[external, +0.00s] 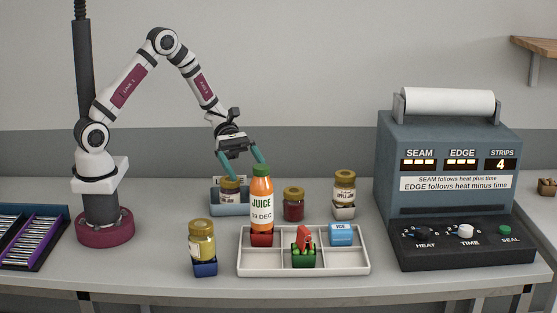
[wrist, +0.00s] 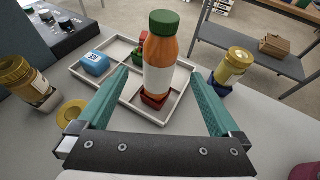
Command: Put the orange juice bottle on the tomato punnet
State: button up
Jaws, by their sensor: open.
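The orange juice bottle (external: 261,204), with a green cap and white label, stands upright in the back left of the white tray (external: 290,271). A small red block-like container (external: 262,240) is under its base, apparently the tomato punnet; the red piece (wrist: 153,101) also shows below the bottle (wrist: 160,75) in the wrist view. My gripper (external: 244,170) is open behind and left of the bottle's cap in the external view. In the wrist view the bottle appears between the two teal fingers (wrist: 158,76), with visible gaps on both sides.
The tray also holds a green container with a red item (external: 303,240) and a blue box (external: 341,234). Gold-lidded jars (external: 230,190), (external: 293,204), (external: 344,190), (external: 202,240) stand around it. A sealing machine (external: 450,185) is at right. Some tray compartments are empty.

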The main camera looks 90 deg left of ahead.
jog(key=s+d+r+m+g+y, duration=0.3)
jog(key=s+d+m+g, duration=0.1)
jog(key=s+m, duration=0.45)
jog(key=s+d+r+m+g+y, duration=0.2)
jog(key=s+d+r+m+g, duration=0.15)
jog(key=s+m, duration=0.5)
jog(key=s+a+m+t+y, duration=0.1)
jog(key=s+a+m+y, duration=0.6)
jog(key=s+m, duration=0.3)
jog(key=shift+a+r+m+y, duration=0.2)
jog(key=shift+a+m+y, duration=0.1)
jog(key=shift+m+y, duration=0.65)
